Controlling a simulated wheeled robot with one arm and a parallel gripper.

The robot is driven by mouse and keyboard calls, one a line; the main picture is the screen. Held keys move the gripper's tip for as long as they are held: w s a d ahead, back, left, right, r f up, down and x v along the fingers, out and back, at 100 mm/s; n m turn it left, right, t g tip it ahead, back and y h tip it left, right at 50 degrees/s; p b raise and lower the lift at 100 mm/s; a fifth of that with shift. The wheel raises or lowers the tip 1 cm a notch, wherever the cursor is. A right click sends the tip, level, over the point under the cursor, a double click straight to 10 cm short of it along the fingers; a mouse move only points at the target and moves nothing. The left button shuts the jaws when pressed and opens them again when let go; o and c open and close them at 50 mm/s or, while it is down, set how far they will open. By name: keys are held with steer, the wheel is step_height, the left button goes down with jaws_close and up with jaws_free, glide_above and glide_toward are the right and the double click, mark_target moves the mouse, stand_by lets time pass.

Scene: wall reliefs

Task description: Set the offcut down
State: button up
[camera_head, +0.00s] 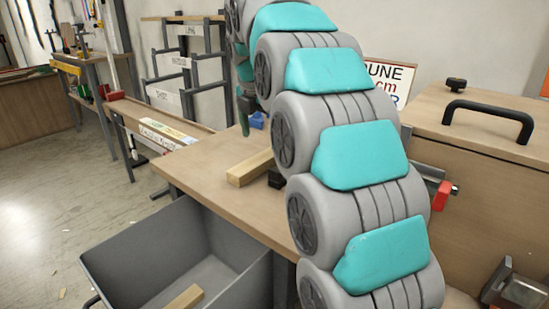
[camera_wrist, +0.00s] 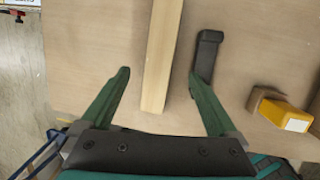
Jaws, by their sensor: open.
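A long pale wooden offcut (camera_head: 250,167) lies on the workbench (camera_head: 205,175), near its left part. In the wrist view the offcut (camera_wrist: 161,45) runs up between the fingers of my gripper (camera_wrist: 158,76), with its near end just short of the palm. The green fingers are spread wide, with a gap visible on each side of the wood, so I hold nothing. Whether the fingers are above or level with the wood I cannot tell. In the head view my arm hides much of the bench, and one green finger shows above the bench.
A black bar-shaped piece (camera_wrist: 207,52) lies close to the right finger. A yellow and brown object (camera_wrist: 285,113) is further right. A grey bin (camera_head: 165,250) with a wood piece (camera_head: 185,298) stands below the bench. A wooden box with a black handle (camera_head: 490,118) is at right.

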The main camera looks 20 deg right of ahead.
mark_target(261, 158)
steer(key=x, duration=0.6)
steer(key=shift+s+f, duration=0.15)
steer(key=shift+f, duration=0.15)
steer(key=shift+w+f, duration=0.2)
steer(key=shift+f, duration=0.15)
steer(key=shift+c, duration=0.3)
jaws_close()
